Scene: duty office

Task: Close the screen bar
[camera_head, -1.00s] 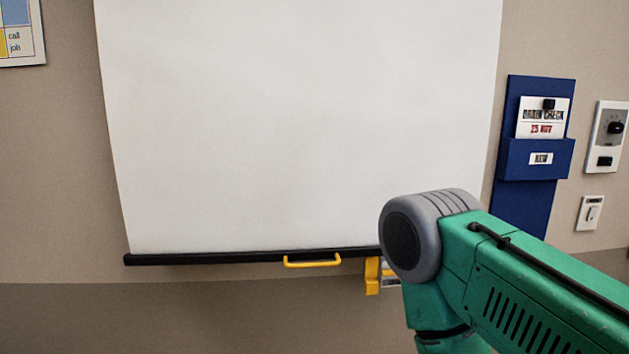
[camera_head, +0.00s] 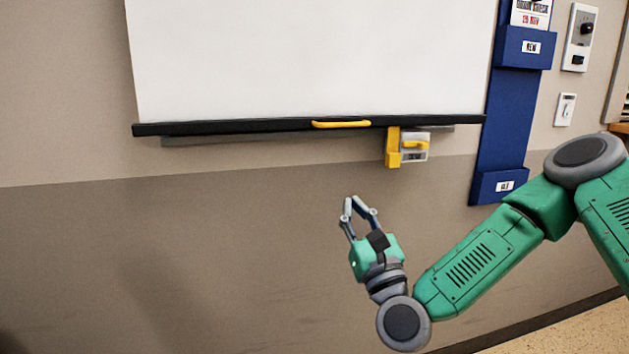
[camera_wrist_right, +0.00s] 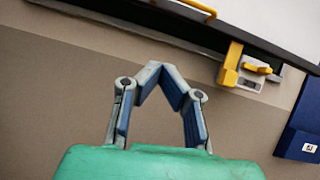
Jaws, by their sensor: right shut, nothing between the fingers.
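The white screen (camera_head: 310,60) hangs down the wall, with the black screen bar (camera_head: 230,127) along its lower edge. Just below the bar, right of the handle, is a yellow and grey latch-like fitting (camera_head: 393,148). My right gripper (camera_head: 353,203) is below the bar and apart from it, pointing up, shut and empty. In the right wrist view its fingertips (camera_wrist_right: 161,70) come together, with the handle (camera_wrist_right: 200,7) and the fitting (camera_wrist_right: 231,64) beyond. My left gripper is not in view.
A grey strip (camera_head: 200,140) shows on the wall behind the bar. A blue wall holder (camera_head: 505,120) hangs to the right, with a dial panel (camera_head: 580,38) and a switch (camera_head: 565,109) beyond it. The wall below the bar is bare to the left of my gripper.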

